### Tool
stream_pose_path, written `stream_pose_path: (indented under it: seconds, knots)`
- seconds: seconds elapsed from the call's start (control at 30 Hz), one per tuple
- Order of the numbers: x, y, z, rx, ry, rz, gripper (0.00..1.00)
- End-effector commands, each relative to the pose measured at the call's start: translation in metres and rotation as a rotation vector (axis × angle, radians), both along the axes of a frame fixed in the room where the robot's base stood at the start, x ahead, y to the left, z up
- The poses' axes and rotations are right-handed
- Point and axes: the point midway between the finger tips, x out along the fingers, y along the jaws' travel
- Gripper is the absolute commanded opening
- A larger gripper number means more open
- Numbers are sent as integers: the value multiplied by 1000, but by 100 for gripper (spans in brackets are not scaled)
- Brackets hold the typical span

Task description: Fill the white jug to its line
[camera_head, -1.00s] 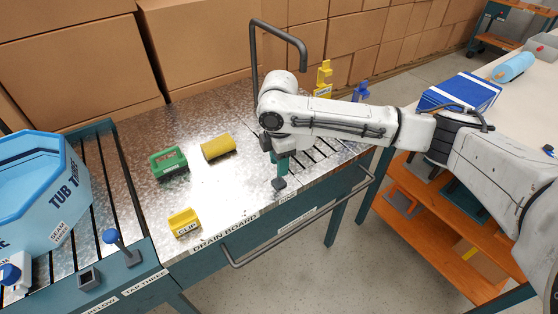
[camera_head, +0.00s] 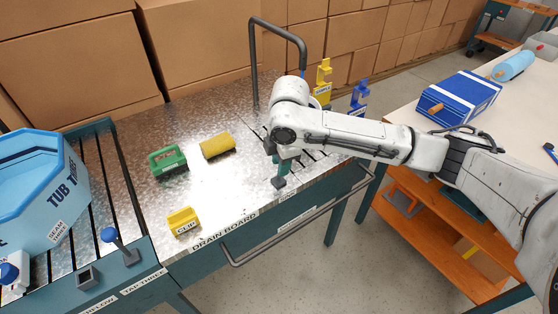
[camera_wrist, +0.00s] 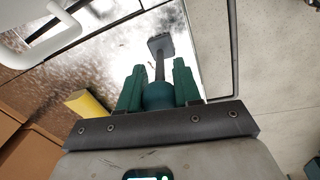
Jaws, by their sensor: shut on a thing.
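My gripper (camera_head: 283,162) is at the front edge of the metal sink top. In the wrist view its green fingers (camera_wrist: 158,88) are shut on a dark teal lever knob (camera_wrist: 158,97). The lever's grey stem runs to a square grey foot (camera_wrist: 160,43) on the bench. The dark bent spout (camera_head: 283,30) rises behind my arm, and a thin bluish streak, perhaps water, shows below its tip. A white jug with a loop handle (camera_wrist: 48,42) is partly in the wrist view's upper left. In the head view my arm mostly hides it. Its line and water level do not show.
A green block (camera_head: 168,161), a yellow sponge-like block (camera_head: 217,146) and a yellow clip (camera_head: 183,220) lie on the drain board (camera_head: 215,190). A blue tub (camera_head: 45,195) stands left. Yellow (camera_head: 323,82) and blue (camera_head: 360,95) holders stand behind my arm. A front rail (camera_head: 300,228) juts out.

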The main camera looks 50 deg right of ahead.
Motion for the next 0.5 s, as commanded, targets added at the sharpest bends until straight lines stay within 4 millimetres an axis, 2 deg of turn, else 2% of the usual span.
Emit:
stream_pose_path:
  seconds: [0.03, 0.47, 0.5]
  knots:
    - [-3, 1, -5, -2, -22, -1, 0]
    - [-5, 2, -1, -18, -65, -1, 0]
    - [-5, 2, -1, -18, -65, -1, 36]
